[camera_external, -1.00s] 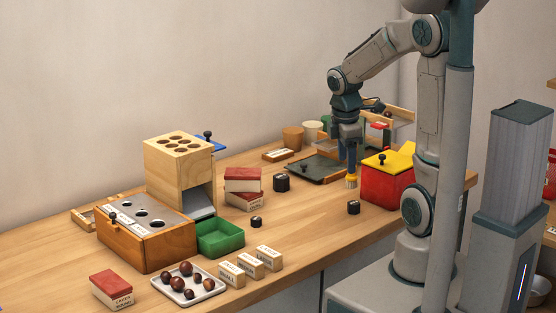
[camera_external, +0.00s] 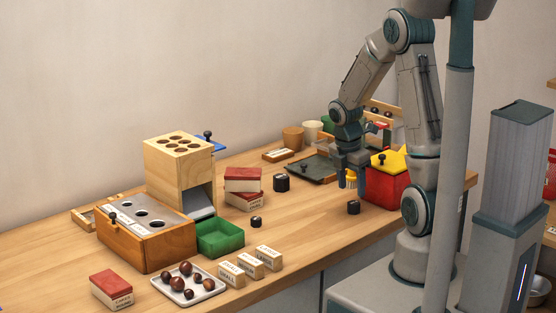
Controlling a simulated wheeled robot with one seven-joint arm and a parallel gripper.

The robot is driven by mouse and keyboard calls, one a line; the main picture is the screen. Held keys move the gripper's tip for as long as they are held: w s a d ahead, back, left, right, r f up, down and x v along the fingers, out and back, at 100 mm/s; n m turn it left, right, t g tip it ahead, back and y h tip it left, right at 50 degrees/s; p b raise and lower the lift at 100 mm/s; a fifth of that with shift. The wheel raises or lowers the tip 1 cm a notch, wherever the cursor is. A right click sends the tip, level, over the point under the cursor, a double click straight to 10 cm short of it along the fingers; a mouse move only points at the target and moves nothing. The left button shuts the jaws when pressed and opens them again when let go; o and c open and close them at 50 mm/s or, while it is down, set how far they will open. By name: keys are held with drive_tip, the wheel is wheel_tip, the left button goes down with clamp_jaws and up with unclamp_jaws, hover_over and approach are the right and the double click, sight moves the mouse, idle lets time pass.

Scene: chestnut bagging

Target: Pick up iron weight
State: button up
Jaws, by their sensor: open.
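Several black iron weights stand on the wooden table. The jaws look empty. A yellow item (camera_external: 351,181) shows at the fingers, partly hidden; I cannot tell whether it is between or behind them.
The red box with a yellow lid (camera_external: 385,185) stands close right of my gripper. A dark green board (camera_external: 312,168) lies behind it. A wooden dispenser (camera_external: 178,165), a green tray (camera_external: 220,238) and a plate of chestnuts (camera_external: 188,291) are left.

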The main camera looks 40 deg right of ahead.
sight(354, 202)
drive_tip(key=f, duration=0.2)
drive_tip(key=d+f+b, duration=0.1)
drive_tip(key=f, duration=0.2)
drive_tip(key=shift+d, duration=0.15)
drive_tip(key=c, duration=1.2)
